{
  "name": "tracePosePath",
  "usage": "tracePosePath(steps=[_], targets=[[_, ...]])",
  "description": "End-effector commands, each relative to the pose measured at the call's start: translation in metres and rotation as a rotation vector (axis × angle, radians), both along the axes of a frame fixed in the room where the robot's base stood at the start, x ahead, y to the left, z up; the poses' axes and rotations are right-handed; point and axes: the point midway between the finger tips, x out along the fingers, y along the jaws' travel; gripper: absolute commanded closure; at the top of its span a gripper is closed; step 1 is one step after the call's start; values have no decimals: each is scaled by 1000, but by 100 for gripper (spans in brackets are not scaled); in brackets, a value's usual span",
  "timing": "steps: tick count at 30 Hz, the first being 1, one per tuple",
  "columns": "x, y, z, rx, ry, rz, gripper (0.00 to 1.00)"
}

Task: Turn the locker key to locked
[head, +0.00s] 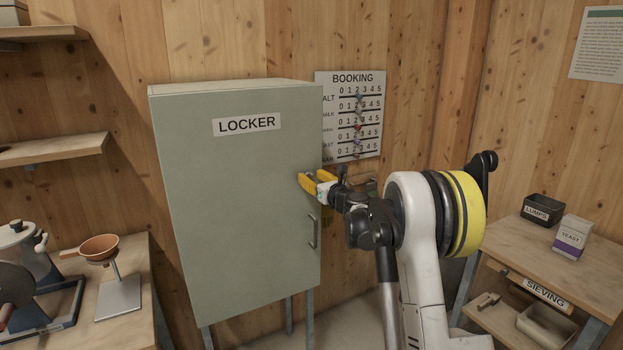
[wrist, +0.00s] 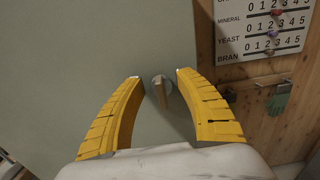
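The grey-green locker (head: 235,200) stands against the wooden wall with its door closed and a vertical handle (head: 312,231) low on the right side of the door. In the wrist view the locker key (wrist: 160,92) sticks out of the door in a round lock, its bow pointing toward me and slightly down. My gripper (head: 308,181) is at the door's right edge above the handle and hides the key in the head view. In the wrist view my gripper (wrist: 160,78) has its yellow fingers apart, one on each side of the key, with gaps to it.
A booking board (head: 350,115) hangs on the wall just right of the locker. A sieving table (head: 570,270) stands right; a bench (head: 130,300) with a pan stands left.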

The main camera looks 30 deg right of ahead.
Motion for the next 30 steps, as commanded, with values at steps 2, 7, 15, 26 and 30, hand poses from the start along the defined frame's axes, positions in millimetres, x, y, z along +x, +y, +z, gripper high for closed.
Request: tracePosePath(steps=[2, 7, 15, 26, 30], targets=[[0, 0, 0, 0, 0, 0, 86], [0, 0, 0, 0, 0, 0, 100], [0, 0, 0, -7, 0, 0, 100], [0, 2, 1, -159, -5, 0, 100], [0, 3, 1, -278, -9, 0, 100]])
